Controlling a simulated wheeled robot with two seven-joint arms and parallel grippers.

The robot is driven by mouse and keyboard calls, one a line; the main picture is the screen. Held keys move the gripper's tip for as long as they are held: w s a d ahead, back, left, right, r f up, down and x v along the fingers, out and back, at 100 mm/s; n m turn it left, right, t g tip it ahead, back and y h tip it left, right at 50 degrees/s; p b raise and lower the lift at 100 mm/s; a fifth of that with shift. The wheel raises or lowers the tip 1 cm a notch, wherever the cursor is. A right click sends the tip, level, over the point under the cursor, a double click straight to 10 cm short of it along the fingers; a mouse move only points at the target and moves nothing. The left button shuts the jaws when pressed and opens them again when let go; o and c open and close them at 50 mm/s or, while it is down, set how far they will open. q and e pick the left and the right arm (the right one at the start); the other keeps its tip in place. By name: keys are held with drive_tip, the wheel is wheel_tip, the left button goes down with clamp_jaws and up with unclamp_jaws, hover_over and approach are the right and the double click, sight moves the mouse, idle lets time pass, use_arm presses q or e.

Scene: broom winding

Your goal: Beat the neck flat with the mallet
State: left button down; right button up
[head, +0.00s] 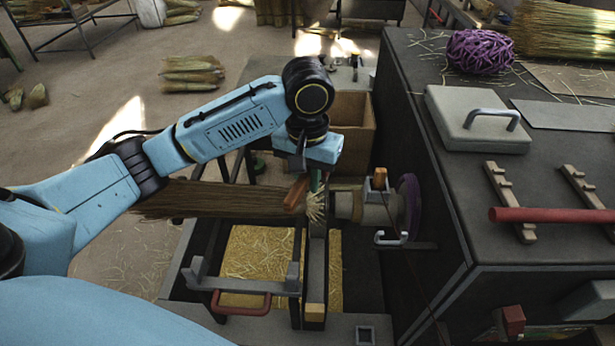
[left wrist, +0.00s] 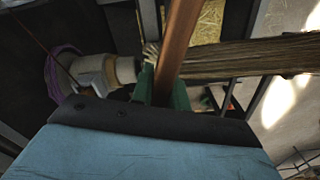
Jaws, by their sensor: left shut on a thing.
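My left gripper (head: 316,180) is shut on the mallet, just above the broom neck. The mallet's brown wooden part (head: 296,193) slants down beside the fingers. In the left wrist view, the brown bar (left wrist: 178,45) runs up from between the green fingers of the gripper (left wrist: 163,90); I cannot make out the mallet's striking face. The broom bundle (head: 215,199) lies level, its pale frayed neck end (head: 315,210) against the winder's chuck (head: 345,204). The bundle also shows in the left wrist view (left wrist: 245,57). Whether the mallet touches the neck I cannot tell. My right gripper is out of view.
The winder carries a purple cord spool (head: 410,203) and an orange knob (head: 380,178). A dark bench (head: 440,190) on the right holds a grey lidded box (head: 475,118), a red rod (head: 550,215) and a purple ball (head: 480,50). A cardboard box (head: 352,125) stands behind the winder.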

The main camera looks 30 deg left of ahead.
use_arm(q)
wheel_tip(320, 180, down, 5)
drive_tip(key=p, duration=0.4)
drive_tip(key=shift+f+p, duration=0.15)
drive_tip(key=shift+p, duration=0.25)
drive_tip(key=shift+w, duration=0.1)
